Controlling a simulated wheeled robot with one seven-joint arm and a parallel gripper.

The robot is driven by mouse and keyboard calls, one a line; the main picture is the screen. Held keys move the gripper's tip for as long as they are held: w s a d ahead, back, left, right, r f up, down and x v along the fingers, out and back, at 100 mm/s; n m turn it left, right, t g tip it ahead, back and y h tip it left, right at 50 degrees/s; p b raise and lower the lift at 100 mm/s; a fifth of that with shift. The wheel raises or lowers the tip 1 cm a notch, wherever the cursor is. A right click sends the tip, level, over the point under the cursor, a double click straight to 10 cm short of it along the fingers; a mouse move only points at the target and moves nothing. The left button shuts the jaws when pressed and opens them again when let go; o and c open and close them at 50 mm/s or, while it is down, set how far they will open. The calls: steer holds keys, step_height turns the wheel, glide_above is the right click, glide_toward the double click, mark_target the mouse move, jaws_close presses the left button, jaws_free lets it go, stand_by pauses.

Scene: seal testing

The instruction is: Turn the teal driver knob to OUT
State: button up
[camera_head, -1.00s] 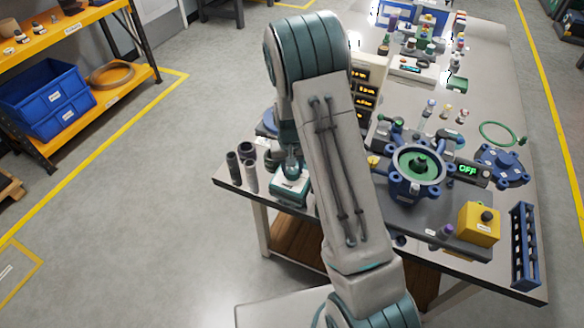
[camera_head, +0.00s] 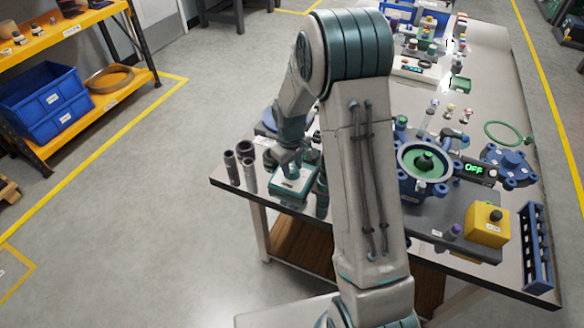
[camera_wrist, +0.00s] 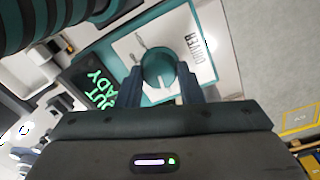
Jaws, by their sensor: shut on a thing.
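The teal driver knob (camera_wrist: 158,68) is round, with a white pointer line on its lower part, on a white plate lettered DRIVER. My gripper (camera_wrist: 160,88) has one finger on each side of the knob and is shut on it. In the head view, the teal and white driver box (camera_head: 293,182) sits at the table's left front corner. My gripper (camera_head: 286,158) is over it and hides the knob there.
Dark upright cylinders (camera_head: 247,172) stand left of the driver box. A blue round housing (camera_head: 424,160) with a green centre is right of my arm, near a display reading OFF (camera_head: 474,169). A yellow button box (camera_head: 487,223) and a blue rack (camera_head: 537,245) stand farther right.

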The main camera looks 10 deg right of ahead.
mark_target(291, 170)
stand_by(0.6)
steer(key=o, duration=1)
steer(key=shift+c, duration=0.2)
steer(key=shift+r, duration=0.1)
step_height(291, 170, up, 14)
steer(key=shift+s+a, duration=0.15)
steer(key=shift+a, duration=0.15)
